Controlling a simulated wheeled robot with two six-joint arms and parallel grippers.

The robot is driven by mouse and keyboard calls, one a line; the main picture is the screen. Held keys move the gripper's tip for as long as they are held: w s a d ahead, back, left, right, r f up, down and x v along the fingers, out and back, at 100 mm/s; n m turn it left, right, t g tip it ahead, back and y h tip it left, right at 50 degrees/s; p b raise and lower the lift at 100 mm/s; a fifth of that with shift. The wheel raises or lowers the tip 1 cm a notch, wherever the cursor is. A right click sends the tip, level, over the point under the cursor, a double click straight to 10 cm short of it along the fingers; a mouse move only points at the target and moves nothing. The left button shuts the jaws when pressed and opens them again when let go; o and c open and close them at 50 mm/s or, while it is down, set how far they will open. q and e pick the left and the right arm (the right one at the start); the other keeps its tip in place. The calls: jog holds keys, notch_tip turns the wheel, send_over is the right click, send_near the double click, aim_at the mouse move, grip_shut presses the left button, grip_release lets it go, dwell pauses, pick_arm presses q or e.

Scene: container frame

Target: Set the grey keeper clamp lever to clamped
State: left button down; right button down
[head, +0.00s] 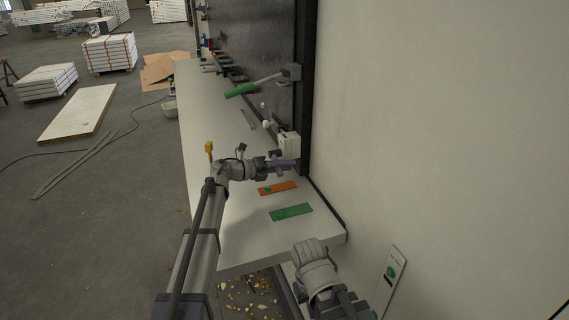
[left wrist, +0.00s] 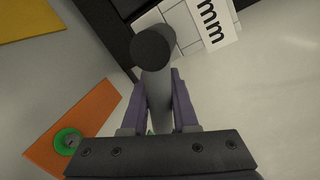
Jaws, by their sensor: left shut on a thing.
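The grey lever (left wrist: 157,88) of the keeper clamp shows in the left wrist view as a grey rod with a dark round end. My left gripper (left wrist: 160,95) is shut on it, a purple finger on each side of the rod. In the head view my left gripper (head: 282,165) is at the bench's right side, just below a white block (head: 290,144) on the dark frame. The lever is mostly hidden there by the gripper, and its clamped or unclamped position cannot be told. My right arm shows at bottom, but its gripper fingers do not.
An orange plate (head: 284,187) with a green disc and a green plate (head: 291,212) lie on the white bench (head: 235,235). A green-handled lever (head: 241,90) sticks out from the frame farther back. A pale wall fills the right side.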

pick_arm(q)
jog(key=shift+s+d+r+n+g+p, duration=0.15)
jog(key=shift+r+n+p, duration=0.2)
jog(key=shift+n, duration=0.35)
jog(key=shift+s+a+r+n+g+p, duration=0.1)
jog(key=shift+r+n+g+p, duration=0.2)
jog(key=shift+n, duration=0.4)
jog(key=shift+s+d+r+n+g+p, duration=0.1)
jog(key=shift+r+n+p, duration=0.3)
jog(key=shift+n, duration=0.3)
jog(key=c, duration=0.7)
grip_release()
jog(key=p+v, duration=0.1)
jog(key=v, duration=0.7)
jog(key=shift+w+f+p, duration=0.1)
jog(key=shift+p, duration=0.2)
